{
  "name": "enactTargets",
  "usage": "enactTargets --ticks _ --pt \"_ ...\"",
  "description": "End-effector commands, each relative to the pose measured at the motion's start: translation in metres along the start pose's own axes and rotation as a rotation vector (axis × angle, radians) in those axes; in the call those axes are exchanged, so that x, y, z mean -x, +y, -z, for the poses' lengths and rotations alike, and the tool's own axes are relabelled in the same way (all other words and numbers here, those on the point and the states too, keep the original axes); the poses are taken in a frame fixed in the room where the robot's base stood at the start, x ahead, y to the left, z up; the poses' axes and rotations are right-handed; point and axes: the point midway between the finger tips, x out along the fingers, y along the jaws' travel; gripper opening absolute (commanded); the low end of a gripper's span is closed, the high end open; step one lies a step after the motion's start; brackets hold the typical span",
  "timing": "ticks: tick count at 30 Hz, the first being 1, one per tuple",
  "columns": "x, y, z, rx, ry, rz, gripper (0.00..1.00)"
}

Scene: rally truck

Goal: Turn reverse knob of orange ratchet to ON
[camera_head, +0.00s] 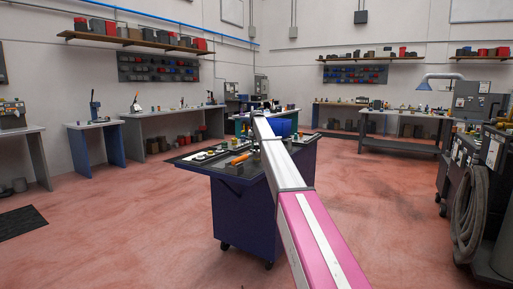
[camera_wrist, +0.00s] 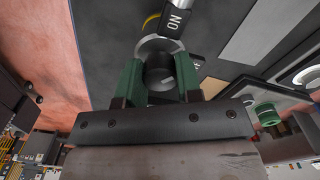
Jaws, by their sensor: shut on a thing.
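The orange ratchet (camera_head: 240,159) lies on the dark top of the blue cart in the head view, just left of my arm. In the wrist view a round knob (camera_wrist: 160,70), with a grey ring and a dark centre, sits between the green fingers of my gripper (camera_wrist: 159,82). The fingers are shut on it from both sides. A black tag with white letters reading "ON" (camera_wrist: 174,18) touches the ring's far edge, tilted. A yellow-orange bit (camera_wrist: 151,21) shows beside the tag. My gripper is hidden in the head view.
The blue cart (camera_head: 242,210) stands on the red floor with small items on its top. A green round part (camera_wrist: 267,114) and pale plates lie to the right in the wrist view.

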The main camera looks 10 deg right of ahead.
Motion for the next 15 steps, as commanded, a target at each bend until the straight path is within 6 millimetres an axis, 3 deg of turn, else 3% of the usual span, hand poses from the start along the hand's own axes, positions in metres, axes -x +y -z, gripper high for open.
enactTargets --ticks 15 --pt "0.0005 0.0000 0.0001 0.464 0.001 -0.001 0.09"
